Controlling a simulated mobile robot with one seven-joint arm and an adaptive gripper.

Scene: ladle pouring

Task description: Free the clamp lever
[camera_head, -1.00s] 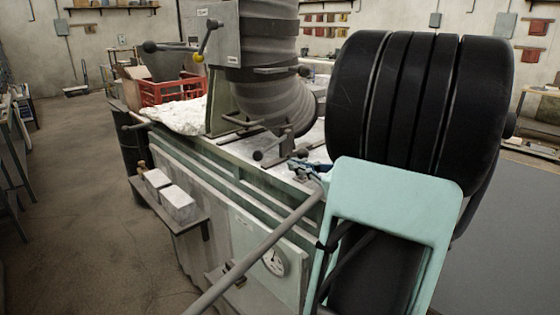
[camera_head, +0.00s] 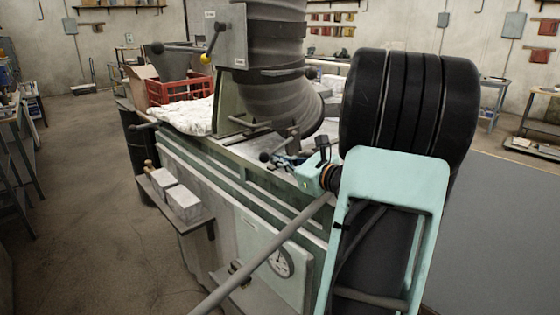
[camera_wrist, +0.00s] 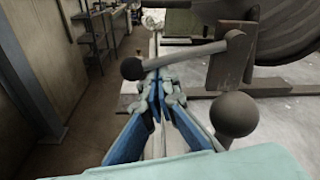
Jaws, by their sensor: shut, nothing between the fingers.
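The clamp lever (camera_wrist: 185,57) is a grey bar ending in a dark ball knob (camera_wrist: 132,68). It crosses the wrist view just beyond my fingertips and pivots on an upright bracket. In the head view its knob (camera_head: 264,157) shows at the foot of the thick ribbed duct. My gripper (camera_wrist: 157,82), with blue finger pads, is shut and empty. Its tips show just below the lever bar and right of the knob; I cannot tell whether they touch. In the head view my gripper (camera_head: 284,162) is low over the bench top, beside the lever's base.
A second, grey ball knob (camera_wrist: 235,115) stands close right of my fingers. The ribbed duct (camera_head: 275,95) rises behind the lever. A white cloth-like heap (camera_head: 185,115) and a red crate (camera_head: 180,90) sit farther left. A long grey bar (camera_head: 265,255) slants across the bench front.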

